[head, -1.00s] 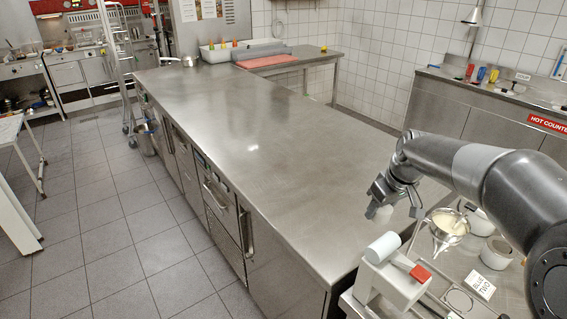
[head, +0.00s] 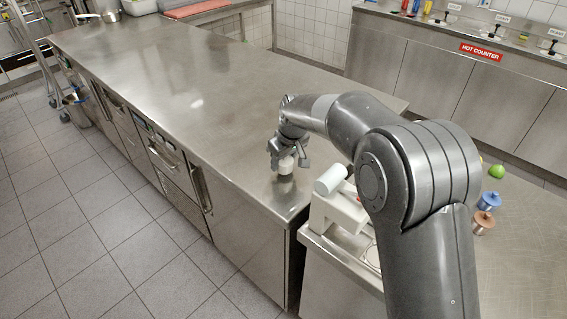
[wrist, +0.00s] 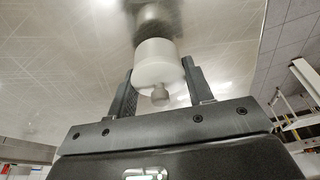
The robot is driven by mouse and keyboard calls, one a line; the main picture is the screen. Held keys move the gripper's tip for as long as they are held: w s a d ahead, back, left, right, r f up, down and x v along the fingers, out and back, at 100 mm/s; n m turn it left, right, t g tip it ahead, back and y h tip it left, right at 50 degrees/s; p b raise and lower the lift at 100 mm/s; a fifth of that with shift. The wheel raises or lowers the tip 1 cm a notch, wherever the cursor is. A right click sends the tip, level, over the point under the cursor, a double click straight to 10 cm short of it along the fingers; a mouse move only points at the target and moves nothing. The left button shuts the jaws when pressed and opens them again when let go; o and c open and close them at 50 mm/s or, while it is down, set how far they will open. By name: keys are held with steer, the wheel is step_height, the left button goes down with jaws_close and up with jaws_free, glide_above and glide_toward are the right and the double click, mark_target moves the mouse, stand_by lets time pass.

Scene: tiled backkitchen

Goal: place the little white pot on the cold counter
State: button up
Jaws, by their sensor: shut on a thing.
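The little white pot (head: 286,168) is in my gripper (head: 286,160), just over the near right end of the long steel counter (head: 170,85). In the wrist view the pot (wrist: 157,62) sits between the two dark fingers, with a small knob toward me. A dark reflection lies right beneath it on the steel. I cannot tell whether the pot touches the surface. My gripper is shut on it. The long counter has drawers and doors along its front and shows no name sign in these views.
The counter top around the pot is clear. A white device with a roller (head: 332,180) stands close to the right, on a lower steel table. Blue (head: 487,201) and copper jars and a green item (head: 497,171) stand farther right. The hot counter (head: 450,75) is at the back.

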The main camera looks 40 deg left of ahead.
steer(key=shift+f, duration=0.7)
steer(key=shift+f, duration=0.1)
steer(key=o, duration=1.4)
steer(key=shift+c, duration=0.2)
steer(key=v, duration=1.2)
steer(key=shift+d, duration=0.1)
